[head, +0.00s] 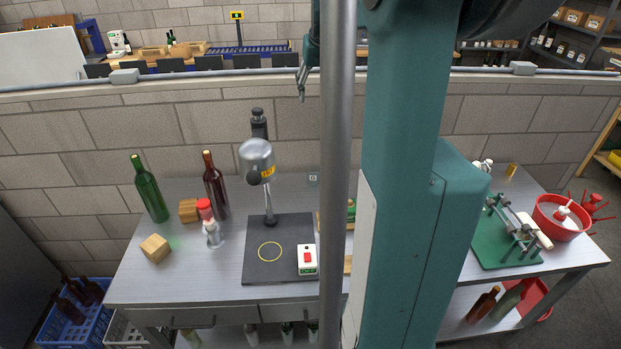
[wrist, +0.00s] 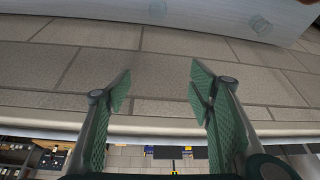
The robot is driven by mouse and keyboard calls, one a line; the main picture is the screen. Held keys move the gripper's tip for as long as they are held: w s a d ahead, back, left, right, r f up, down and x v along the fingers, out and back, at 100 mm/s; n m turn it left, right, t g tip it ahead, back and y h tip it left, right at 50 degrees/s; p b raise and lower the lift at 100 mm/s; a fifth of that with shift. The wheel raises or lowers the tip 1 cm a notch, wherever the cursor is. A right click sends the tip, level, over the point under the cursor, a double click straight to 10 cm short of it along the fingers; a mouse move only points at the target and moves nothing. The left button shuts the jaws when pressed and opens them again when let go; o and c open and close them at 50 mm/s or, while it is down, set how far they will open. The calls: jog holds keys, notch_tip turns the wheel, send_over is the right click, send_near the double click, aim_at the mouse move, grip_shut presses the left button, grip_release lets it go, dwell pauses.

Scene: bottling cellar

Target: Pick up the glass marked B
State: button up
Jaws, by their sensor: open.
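No glass that I can read as marked B shows in either view. In the head view, part of my gripper (head: 303,80) shows above the table before the wall. My own column and arm hide the table's middle.
The bench (head: 170,285) carries a green bottle (head: 149,190), a dark red bottle (head: 216,188), wooden blocks, a corking press (head: 257,160) on a dark base, a green stand (head: 505,238) and a red bowl (head: 561,222). The front left of the bench is clear.

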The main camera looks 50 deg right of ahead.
send_near(313, 176)
jog(key=f, duration=0.1)
jog(key=w+d+f, duration=0.1)
jog(key=f, duration=0.1)
jog(key=w+d+f, duration=0.1)
jog(key=shift+w+d+f, duration=0.15)
jog(key=shift+w+d, duration=0.05)
jog(key=shift+d, duration=0.05)
jog(key=shift+x, duration=1.25)
jog(key=shift+f, duration=0.1)
jog(key=shift+x, duration=2.5)
jog(key=shift+d, duration=0.2)
jog(key=shift+c, duration=0.5)
jog(key=c, duration=0.9)
